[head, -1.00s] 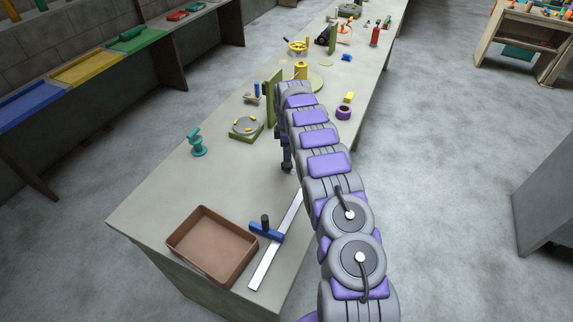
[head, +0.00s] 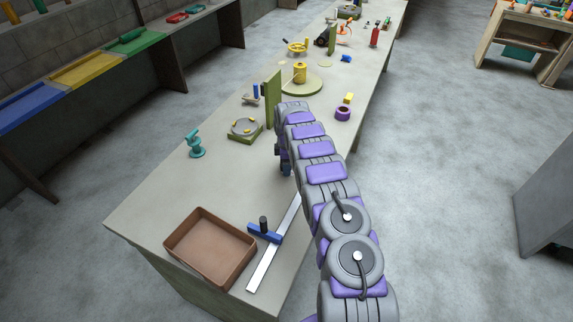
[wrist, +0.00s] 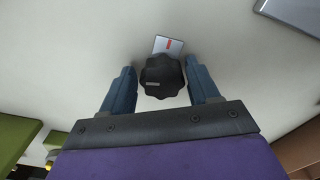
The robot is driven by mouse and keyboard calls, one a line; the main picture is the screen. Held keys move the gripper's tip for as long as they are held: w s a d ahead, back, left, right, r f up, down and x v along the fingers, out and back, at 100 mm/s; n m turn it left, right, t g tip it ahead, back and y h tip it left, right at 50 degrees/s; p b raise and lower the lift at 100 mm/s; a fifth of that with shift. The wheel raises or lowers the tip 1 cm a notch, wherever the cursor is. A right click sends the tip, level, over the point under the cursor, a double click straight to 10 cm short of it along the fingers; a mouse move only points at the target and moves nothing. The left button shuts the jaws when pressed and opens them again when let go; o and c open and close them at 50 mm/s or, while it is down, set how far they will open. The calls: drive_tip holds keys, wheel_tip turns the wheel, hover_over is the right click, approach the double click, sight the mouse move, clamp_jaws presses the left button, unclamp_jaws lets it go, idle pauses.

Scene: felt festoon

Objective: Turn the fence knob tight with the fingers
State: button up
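A black lobed knob (wrist: 163,77) sits between the two blue-grey fingers of my gripper (wrist: 162,84) in the wrist view, very close to both. I cannot tell whether the fingers press on it. A small pale plate with a red mark (wrist: 168,45) shows just beyond the knob. In the head view my gripper (head: 286,167) points down at the bench top, and my arm hides the knob there. A blue crosspiece (head: 264,233) with a black upright grip (head: 263,222) lies on a metal rule nearer to me, apart from my gripper.
The metal rule (head: 270,262) and a brown tray (head: 172,243) are at the bench's near end. A green upright board (head: 272,92), a round-topped fixture (head: 245,127) and a teal stand (head: 195,146) stand around my gripper. A purple ring (head: 343,113) lies right of my arm.

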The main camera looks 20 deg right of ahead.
drive_tip(key=shift+a, duration=0.2)
drive_tip(key=c, duration=0.8)
drive_tip(key=shift+r, duration=0.1)
drive_tip(key=shift+m, duration=0.3)
drive_tip(key=m+p, duration=0.1)
drive_tip(key=m, duration=0.3)
drive_tip(key=shift+r+p, duration=0.1)
drive_tip(key=shift+p, duration=0.3)
drive_tip(key=m+p, duration=0.1)
drive_tip(key=m, duration=0.4)
drive_tip(key=shift+m, duration=0.4)
drive_tip(key=m+p, duration=0.1)
drive_tip(key=m, duration=0.4)
drive_tip(key=shift+w+m, duration=0.1)
drive_tip(key=shift+m, duration=2.3)
